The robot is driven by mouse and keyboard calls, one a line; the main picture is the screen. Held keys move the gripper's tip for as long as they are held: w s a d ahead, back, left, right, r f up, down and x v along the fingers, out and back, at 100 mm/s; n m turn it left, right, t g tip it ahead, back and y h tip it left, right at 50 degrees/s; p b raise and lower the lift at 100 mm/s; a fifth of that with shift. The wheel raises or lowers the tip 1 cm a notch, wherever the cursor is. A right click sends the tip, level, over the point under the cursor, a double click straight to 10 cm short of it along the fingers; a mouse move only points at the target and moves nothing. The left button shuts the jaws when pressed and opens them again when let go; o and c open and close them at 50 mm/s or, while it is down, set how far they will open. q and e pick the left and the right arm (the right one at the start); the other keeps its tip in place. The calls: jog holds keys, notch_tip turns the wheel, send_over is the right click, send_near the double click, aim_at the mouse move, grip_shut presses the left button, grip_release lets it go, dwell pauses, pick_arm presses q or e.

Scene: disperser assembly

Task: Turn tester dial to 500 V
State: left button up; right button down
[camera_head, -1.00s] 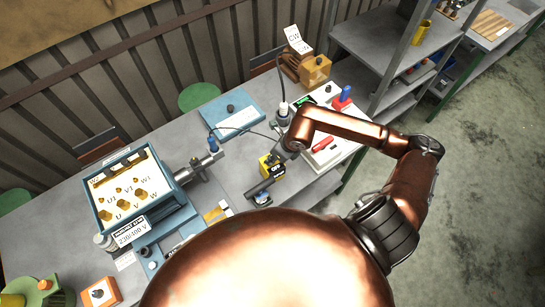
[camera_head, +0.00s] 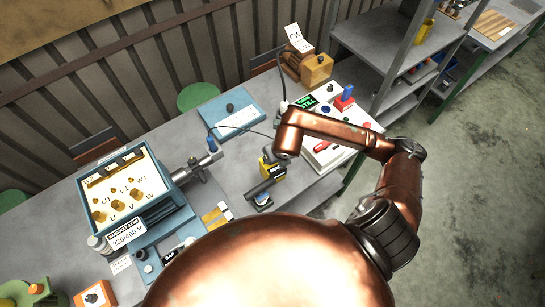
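The yellow tester (camera_head: 266,168) stands on the bench near the middle of the head view. Its right part and its face are mostly hidden by my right arm, so I cannot read its dial. My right arm comes in from the right and bends down over the tester. My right gripper (camera_head: 281,156) is at the arm's end, close to the tester. My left gripper is not in view.
A terminal box (camera_head: 160,216) stands left.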

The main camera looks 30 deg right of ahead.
dwell(0.3)
jog(key=c, duration=1.7)
grip_release()
jog(key=shift+o, duration=0.2)
jog(key=shift+r, duration=0.1)
jog(key=v, duration=1.1)
jog(key=shift+s+r, duration=0.25)
jog(key=shift+r, duration=0.1)
